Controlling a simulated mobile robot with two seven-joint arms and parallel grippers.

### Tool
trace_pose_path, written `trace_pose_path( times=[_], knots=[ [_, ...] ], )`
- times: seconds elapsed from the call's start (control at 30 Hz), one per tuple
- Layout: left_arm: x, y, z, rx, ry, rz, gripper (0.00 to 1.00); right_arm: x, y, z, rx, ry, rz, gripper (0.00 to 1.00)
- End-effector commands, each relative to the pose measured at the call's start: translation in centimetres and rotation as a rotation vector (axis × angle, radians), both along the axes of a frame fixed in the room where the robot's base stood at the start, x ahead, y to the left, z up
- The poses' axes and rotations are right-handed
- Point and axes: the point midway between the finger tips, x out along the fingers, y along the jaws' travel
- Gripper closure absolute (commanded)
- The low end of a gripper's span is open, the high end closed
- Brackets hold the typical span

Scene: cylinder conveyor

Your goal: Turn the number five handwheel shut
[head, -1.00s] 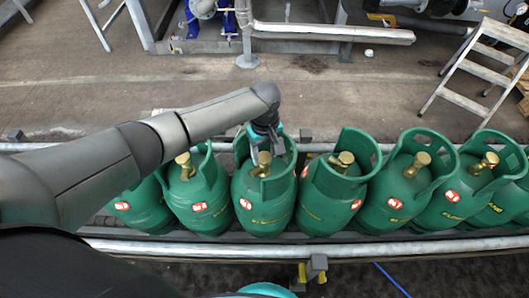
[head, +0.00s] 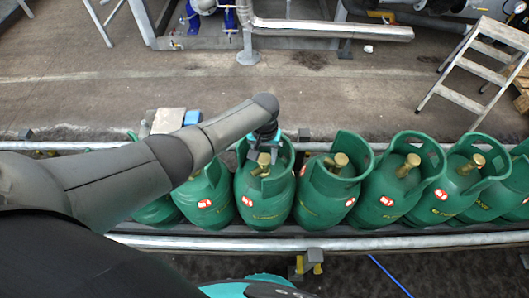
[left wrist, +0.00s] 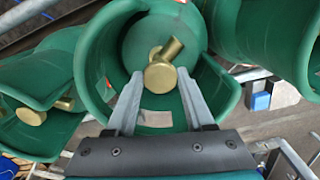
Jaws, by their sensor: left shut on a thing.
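A row of green gas cylinders with brass handwheels and red-and-white labels stands on the conveyor. My left gripper (head: 262,153) reaches down inside the collar of one green cylinder (head: 263,202), third from the left among those visible. It is shut on that cylinder's brass handwheel (head: 264,160). In the left wrist view, the two grey fingers (left wrist: 160,92) lie on either side of the round brass handwheel (left wrist: 160,77), with the valve stem behind it. The label numbers are too small to read with certainty. My right gripper is not in view.
A neighbouring cylinder (head: 325,198) stands close on the right, and another (head: 205,200) on the left is partly behind my arm. A metal rail (head: 400,246) runs along the near side. A stepladder (head: 470,75) stands at the back right. The floor behind the conveyor is mostly clear.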

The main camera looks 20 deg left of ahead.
Motion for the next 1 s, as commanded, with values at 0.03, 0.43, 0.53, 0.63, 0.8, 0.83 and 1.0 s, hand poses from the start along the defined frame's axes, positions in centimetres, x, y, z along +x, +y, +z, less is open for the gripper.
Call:
trace_pose_path(
  times=[0.03,0.43,0.53,0.63,0.8,0.83,1.0],
  knots=[
    [-0.03,0.01,0.07,-0.001,0.001,-0.042,1.0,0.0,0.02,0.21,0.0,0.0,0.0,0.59],
    [0.03,0.07,0.04,-0.002,-0.001,-0.423,1.0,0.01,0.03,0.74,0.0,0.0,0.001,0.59],
    [0.05,0.08,0.03,-0.002,-0.001,-0.518,1.0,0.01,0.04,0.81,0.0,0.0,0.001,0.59],
    [0.07,0.12,0.02,-0.002,-0.002,-0.609,1.0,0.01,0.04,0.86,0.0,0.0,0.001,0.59],
    [0.11,0.14,0.01,-0.001,-0.003,-0.75,1.0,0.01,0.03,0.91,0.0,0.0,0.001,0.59],
    [0.12,0.14,0.01,-0.001,-0.003,-0.772,1.0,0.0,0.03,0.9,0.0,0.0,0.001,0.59],
    [0.15,0.14,0.02,-0.001,-0.003,-0.878,1.0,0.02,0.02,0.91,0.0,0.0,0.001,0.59]
  ],
)
